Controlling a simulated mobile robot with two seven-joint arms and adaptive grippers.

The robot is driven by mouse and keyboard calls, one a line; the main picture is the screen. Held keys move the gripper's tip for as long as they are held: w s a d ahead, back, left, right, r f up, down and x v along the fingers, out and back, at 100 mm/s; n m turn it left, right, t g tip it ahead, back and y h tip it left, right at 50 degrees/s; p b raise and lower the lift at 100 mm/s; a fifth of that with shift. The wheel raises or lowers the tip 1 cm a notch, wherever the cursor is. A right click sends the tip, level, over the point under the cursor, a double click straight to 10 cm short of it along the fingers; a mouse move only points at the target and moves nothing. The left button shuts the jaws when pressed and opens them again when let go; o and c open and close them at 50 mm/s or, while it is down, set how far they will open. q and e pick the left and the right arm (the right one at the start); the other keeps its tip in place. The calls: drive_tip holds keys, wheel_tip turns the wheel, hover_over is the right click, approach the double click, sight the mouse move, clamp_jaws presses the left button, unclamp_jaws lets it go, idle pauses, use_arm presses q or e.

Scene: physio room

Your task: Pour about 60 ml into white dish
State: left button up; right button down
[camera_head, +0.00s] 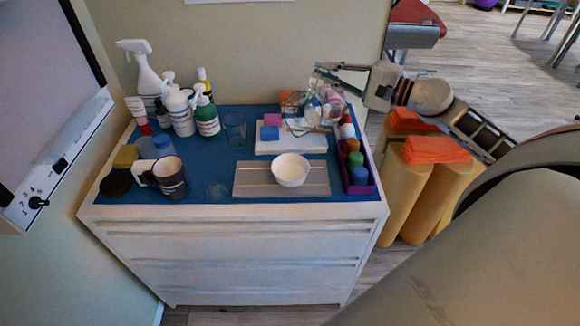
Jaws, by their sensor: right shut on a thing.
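The white dish (291,174) is a small round bowl on a grey striped board (250,185) at the front of the blue-topped cabinet. My right gripper (328,76) comes in from the right and is shut on a clear glass vessel (312,108). It holds the vessel above the back right of the cabinet top, behind and slightly right of the dish. The vessel looks tilted; its liquid level is hard to make out. No stream shows between vessel and dish. The inside of the dish looks white. My left gripper is not in view.
Spray and pump bottles (180,112) stand at the back left. A clear glass (235,130) and a dark mug (170,178) stand left of the dish. A white slab (282,146) with blocks lies behind.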

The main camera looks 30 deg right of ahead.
sight(315, 84)
drive_tip(key=shift+s+a+r+n, duration=0.1)
drive_tip(key=shift+s+a+n, duration=0.05)
drive_tip(key=shift+a+n, duration=0.15)
drive_tip(key=shift+s+a+f+n, duration=0.15)
drive_tip(key=shift+a+f+n, duration=0.15)
drive_tip(key=shift+a+n, duration=0.1)
drive_tip(key=shift+s+a+f+n, duration=0.2)
drive_tip(key=shift+s+a+n, duration=0.1)
drive_tip(key=shift+a, duration=0.2)
drive_tip(key=shift+s+a+f+n, duration=0.2)
drive_tip(key=shift+s+a+n, duration=0.1)
drive_tip(key=shift+a, duration=0.15)
drive_tip(key=shift+s+a+f, duration=0.15)
drive_tip(key=shift+s+a, duration=0.05)
drive_tip(key=shift+a, duration=0.2)
drive_tip(key=shift+s+a+f+n, duration=0.1)
drive_tip(key=shift+s+a+n, duration=0.05)
drive_tip(key=shift+a+n, duration=0.2)
drive_tip(key=shift+a+r, duration=0.1)
drive_tip(key=shift+r, duration=0.1)
drive_tip(key=shift+s+a+n, duration=0.1)
drive_tip(key=shift+n, duration=0.15)
drive_tip(key=shift+d, duration=0.4)
